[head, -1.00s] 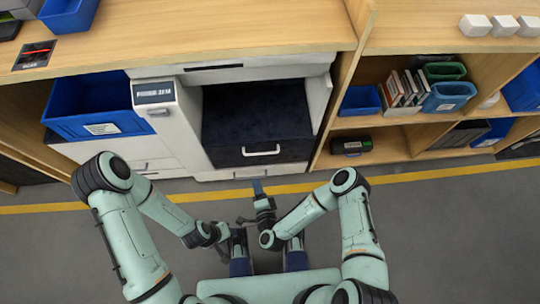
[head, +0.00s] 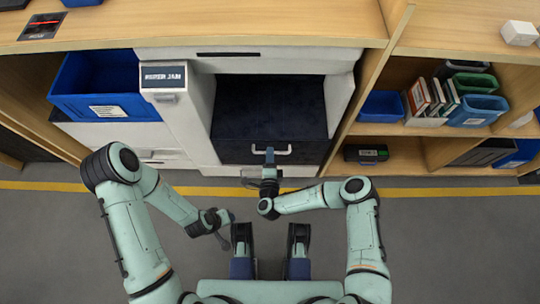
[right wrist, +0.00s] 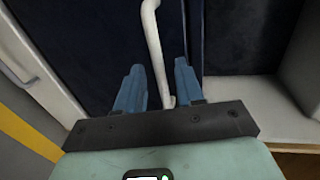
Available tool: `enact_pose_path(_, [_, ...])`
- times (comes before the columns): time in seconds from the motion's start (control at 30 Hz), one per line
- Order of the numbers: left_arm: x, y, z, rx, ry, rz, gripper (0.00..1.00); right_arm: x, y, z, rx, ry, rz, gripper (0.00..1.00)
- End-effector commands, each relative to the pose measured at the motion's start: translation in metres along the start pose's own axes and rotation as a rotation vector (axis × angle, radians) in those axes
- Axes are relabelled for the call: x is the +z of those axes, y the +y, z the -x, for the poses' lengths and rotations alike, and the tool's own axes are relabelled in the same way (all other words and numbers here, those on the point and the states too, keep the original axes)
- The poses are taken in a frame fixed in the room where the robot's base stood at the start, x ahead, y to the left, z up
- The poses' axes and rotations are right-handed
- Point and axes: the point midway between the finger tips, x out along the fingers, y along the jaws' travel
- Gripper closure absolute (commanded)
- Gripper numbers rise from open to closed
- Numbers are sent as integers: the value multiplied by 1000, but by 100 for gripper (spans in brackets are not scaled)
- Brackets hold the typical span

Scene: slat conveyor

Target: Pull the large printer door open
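The large printer door (head: 235,150) is a dark navy panel low in the front of the white printer (head: 185,115). A white bar handle (head: 285,151) runs across it in the head view. In the right wrist view the handle (right wrist: 153,40) runs lengthwise and its end lies between the fingers. My right gripper (right wrist: 158,85) is open around the handle, with a visible gap on each side. In the head view my right gripper (head: 270,157) overlaps the middle of the handle. My left gripper (head: 225,226) is away from the printer over the floor, its fingers unclear.
A blue bin (head: 85,95) sits left of the printer's labelled panel (head: 166,76). A wooden shelf with books (head: 430,97) and bins stands at the right. A wooden counter (head: 210,25) overhangs the printer. The grey floor in front, with a yellow line (head: 60,186), is clear.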

Motion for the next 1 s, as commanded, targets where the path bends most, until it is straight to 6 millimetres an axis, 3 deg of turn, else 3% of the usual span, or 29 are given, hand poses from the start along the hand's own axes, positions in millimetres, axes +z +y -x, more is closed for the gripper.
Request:
enact_pose_path(0.37, [-4, -1, -2, -1, 11, 1, 57, 0, -1, -8, 0, -1, 1, 63])
enact_pose_path(0.4, [-4, -1, -2, -1, 11, 1, 57, 0, -1, -8, 0, -1, 1, 66])
enact_pose_path(0.5, [-4, -1, -2, -1, 10, 1, 57, 0, 0, -8, 0, -1, 1, 99])
enact_pose_path(0.53, [-4, -1, -2, 0, 10, 1, 57, 0, 0, -8, 0, -1, 1, 100])
enact_pose_path(1.0, [-2, 0, -1, 0, 5, 0, 57, -9, 2, -5, 1, 0, 1, 100])
